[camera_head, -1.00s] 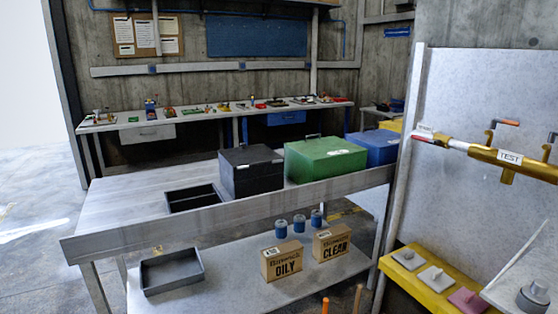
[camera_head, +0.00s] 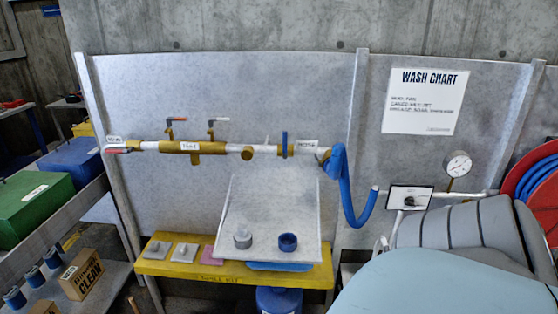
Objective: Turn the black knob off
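A small dark knob (camera_head: 409,202) shows at the middle of a white, black-edged plate (camera_head: 422,193) on the right of the wall panel. It is too small to tell which way it is turned. A pipe end comes out of the plate's right side below a round gauge (camera_head: 457,164). A large grey and pale blue padded shape, seemingly part of my own body, covers the area just below the plate. Neither of my grippers is in view.
A brass pipe (camera_head: 195,147) marked TEST, with levers, crosses the panel. A blue hose (camera_head: 344,185) hangs from its right end. A tilted board (camera_head: 270,219) holds two small round parts above a yellow bench (camera_head: 160,267). A red hose reel (camera_head: 540,190) stands far right.

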